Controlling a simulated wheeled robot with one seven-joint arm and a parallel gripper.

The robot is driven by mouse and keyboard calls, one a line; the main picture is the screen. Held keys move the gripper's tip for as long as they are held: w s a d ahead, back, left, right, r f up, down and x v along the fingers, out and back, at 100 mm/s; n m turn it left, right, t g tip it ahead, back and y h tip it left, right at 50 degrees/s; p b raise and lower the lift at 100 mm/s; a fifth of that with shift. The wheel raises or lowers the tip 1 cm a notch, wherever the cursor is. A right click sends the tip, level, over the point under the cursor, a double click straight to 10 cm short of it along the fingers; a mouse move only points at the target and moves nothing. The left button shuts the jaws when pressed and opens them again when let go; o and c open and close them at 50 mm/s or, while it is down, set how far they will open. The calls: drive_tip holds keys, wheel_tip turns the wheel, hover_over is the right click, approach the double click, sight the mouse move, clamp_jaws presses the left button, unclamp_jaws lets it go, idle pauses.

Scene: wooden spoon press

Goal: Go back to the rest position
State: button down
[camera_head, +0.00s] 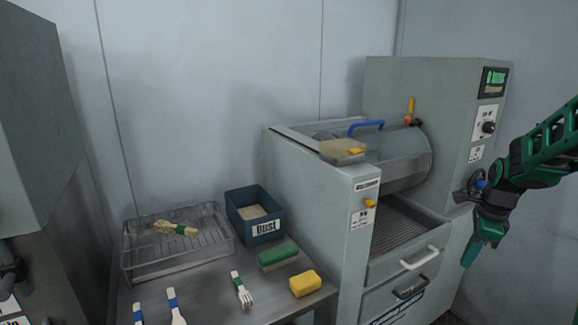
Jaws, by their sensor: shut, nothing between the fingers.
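My gripper (468,262) hangs at the right side of the view on my green and black arm, pointing down. It is shut and empty, apart from the grey machine (310,205) and in front of its right part. Below the drum, a tray with a mesh bottom (400,225) shows. A drawer with a white handle (419,258) is under it, and a black handle (410,287) lower down.
A metal table (208,296) at the lower left holds a wire basket (130,255) with wooden pieces, a dark bin labelled Dust (258,238), a green block (277,254), a yellow sponge (305,283) and several brushes and utensils (241,290). A grey cabinet (35,120) stands far left.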

drive_tip(key=s+a+r+n, duration=0.1)
drive_tip(key=s+a+n, duration=0.1)
drive_tip(key=s+n, duration=0.4)
drive_tip(key=s+a+r+n+g, duration=0.1)
drive_tip(key=s+n, duration=0.4)
drive_tip(key=s, duration=0.9)
drive_tip(key=s+a+r+n, duration=0.3)
drive_tip(key=s+n, duration=0.3)
drive_tip(key=s, duration=0.4)
drive_tip(key=shift+a+r+n+g, duration=0.15)
drive_tip(key=shift+a+n+g, duration=0.15)
drive_tip(key=shift+a, duration=0.5)
